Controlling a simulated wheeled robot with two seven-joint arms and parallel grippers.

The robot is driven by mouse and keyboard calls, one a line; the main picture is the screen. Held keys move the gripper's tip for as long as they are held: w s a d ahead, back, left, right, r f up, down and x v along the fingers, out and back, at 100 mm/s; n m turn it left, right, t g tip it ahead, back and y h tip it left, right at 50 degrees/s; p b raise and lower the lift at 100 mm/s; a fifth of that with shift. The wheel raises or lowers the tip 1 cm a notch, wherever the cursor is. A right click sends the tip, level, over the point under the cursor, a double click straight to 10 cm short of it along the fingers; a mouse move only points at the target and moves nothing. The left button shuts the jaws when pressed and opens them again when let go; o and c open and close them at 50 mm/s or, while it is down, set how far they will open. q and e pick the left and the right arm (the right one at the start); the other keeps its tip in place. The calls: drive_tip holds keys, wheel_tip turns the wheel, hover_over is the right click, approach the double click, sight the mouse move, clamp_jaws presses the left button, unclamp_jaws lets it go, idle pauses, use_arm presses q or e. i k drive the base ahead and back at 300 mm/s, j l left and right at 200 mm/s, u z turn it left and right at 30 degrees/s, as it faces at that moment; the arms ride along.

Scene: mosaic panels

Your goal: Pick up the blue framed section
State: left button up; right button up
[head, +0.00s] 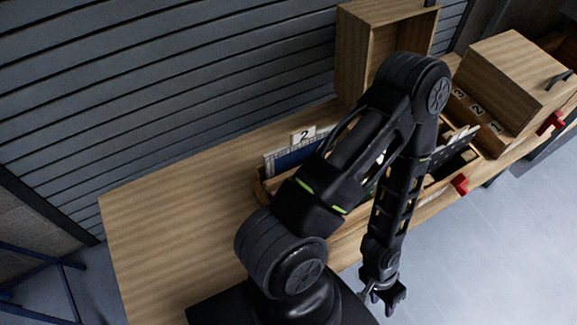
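A blue panel with a pale frame (290,157) stands in a wooden crate (262,194) on the table, below a small card marked 2 (303,135). My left arm crosses in front of the crate and hides much of the panel's right side and the crate's middle. My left gripper (379,301) hangs at the bottom, beyond the table's front edge and well away from the panel. Its fingers look apart, with nothing visible between them. My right gripper is out of view.
The wooden table (165,225) is clear at left. Dark panels (452,147) stand at the crate's right end. An open wooden box (352,50) and a closed wooden box (515,75) stand behind and right. Red clamps (460,185) sit on the front edge.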

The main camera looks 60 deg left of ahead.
sight(304, 141)
drive_tip(key=u, duration=2.05)
